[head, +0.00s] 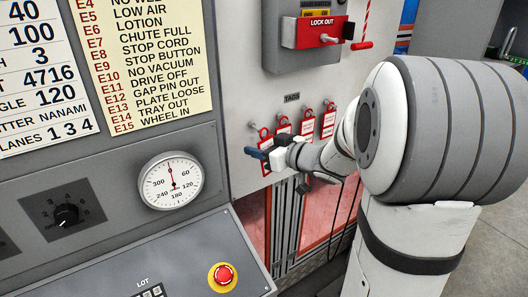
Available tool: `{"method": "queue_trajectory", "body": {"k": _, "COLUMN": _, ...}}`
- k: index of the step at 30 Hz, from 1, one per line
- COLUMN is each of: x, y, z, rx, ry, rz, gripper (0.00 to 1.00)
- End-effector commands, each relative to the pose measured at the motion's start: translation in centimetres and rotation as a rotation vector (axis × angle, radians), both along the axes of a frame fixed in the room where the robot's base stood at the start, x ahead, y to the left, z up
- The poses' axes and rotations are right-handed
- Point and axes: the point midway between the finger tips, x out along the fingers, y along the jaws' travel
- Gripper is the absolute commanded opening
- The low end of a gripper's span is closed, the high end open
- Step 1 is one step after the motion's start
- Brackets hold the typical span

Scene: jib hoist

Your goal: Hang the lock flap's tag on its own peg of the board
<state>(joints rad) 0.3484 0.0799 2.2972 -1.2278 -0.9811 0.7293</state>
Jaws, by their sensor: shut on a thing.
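The tag board (292,97) is on the grey cabinet front, marked TAGS, with a row of pegs and several red-and-white tags. One tag (307,126) and another (328,121) hang to the right of my gripper. My gripper (268,156) is at the left end of the row, shut on a red tag (265,142). The gripper covers much of that tag, and I cannot tell whether its loop is around the leftmost peg (252,125). The writing on the tags is too small to read. The red lock flap (318,32), marked LOCK OUT, is above the board.
My arm fills the right side and hides what is behind it. A red handle (361,45) hangs on a cord beside the lock flap. A gauge (171,181), a black knob (67,215) and a red stop button (223,274) are at the left and below.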

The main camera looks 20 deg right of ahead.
Motion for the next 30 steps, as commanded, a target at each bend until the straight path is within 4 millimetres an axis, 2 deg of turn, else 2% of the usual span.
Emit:
{"method": "queue_trajectory", "body": {"k": 18, "x": 3.4, "y": 1.1, "z": -0.4, "rx": 0.000, "ry": -0.001, "rz": 0.000, "gripper": 0.28}}
{"method": "queue_trajectory", "body": {"k": 30, "x": 4.1, "y": 1.4, "z": -0.6, "rx": 0.002, "ry": -0.004, "rz": 0.002, "gripper": 0.28}}
